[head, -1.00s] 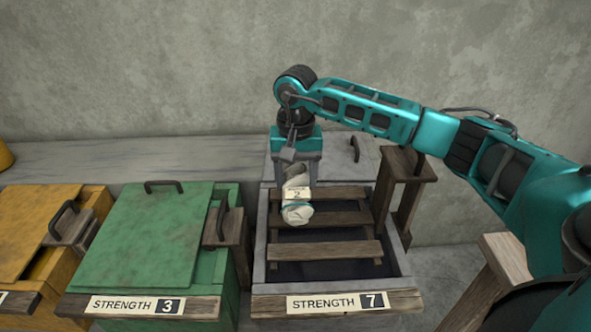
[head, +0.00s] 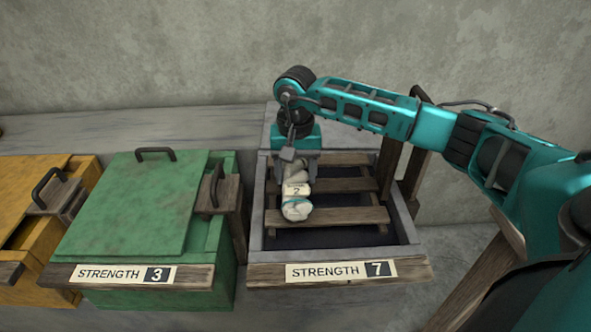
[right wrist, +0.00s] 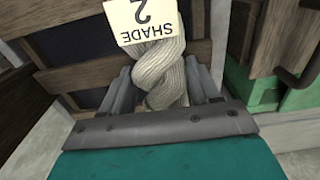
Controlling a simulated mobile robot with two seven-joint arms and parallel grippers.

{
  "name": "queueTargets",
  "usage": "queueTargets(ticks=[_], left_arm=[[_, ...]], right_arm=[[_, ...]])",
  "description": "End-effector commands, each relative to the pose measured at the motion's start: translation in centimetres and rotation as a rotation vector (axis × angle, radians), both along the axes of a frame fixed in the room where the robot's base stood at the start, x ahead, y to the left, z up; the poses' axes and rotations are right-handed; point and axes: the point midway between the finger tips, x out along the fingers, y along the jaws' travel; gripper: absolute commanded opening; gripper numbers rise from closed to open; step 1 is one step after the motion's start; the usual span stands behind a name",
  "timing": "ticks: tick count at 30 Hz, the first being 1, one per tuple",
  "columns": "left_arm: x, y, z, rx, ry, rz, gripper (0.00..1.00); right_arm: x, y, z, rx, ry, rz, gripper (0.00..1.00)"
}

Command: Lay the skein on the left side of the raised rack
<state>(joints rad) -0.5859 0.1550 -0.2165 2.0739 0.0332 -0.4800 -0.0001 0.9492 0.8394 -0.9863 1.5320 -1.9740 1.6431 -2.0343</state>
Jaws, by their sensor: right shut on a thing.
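The skein (head: 297,208) is a pale twisted bundle with a tag that reads SHADE 2. My right gripper (head: 297,170) is shut on it over the left side of the slatted wooden rack (head: 345,216). The rack spans the grey open vat marked STRENGTH 7 (head: 262,225). In the right wrist view the skein (right wrist: 160,75) lies between the two fingers, its tag towards the top. Whether the skein touches the slats is hard to tell. My left gripper is not in view.
A green lidded vat marked STRENGTH 3 (head: 125,215) stands to the left, with a yellow vat (head: 35,240) beyond it. A wooden post (head: 388,165) rises at the grey vat's right. Dark space shows below the slats.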

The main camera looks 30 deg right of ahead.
Motion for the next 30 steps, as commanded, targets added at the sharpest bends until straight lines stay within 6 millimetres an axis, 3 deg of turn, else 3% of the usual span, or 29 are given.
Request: queueTargets(ticks=[4, 5, 13, 23, 30], left_arm=[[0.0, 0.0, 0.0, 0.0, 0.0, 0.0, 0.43], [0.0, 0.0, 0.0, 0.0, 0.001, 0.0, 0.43], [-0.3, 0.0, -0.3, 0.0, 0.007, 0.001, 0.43], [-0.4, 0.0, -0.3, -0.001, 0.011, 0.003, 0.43], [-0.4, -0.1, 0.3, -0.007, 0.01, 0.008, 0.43]], right_arm=[[0.0, 0.0, 0.1, 0.0, -0.001, 0.0, 0.26], [0.0, 0.0, 0.1, 0.0, -0.001, 0.0, 0.64], [0.0, 0.0, 0.1, -0.001, -0.001, 0.0, 0.9], [0.0, 0.0, 0.5, -0.001, -0.001, 0.0, 0.91], [0.1, 0.0, 4.7, 0.0, -0.006, 0.001, 0.91]])
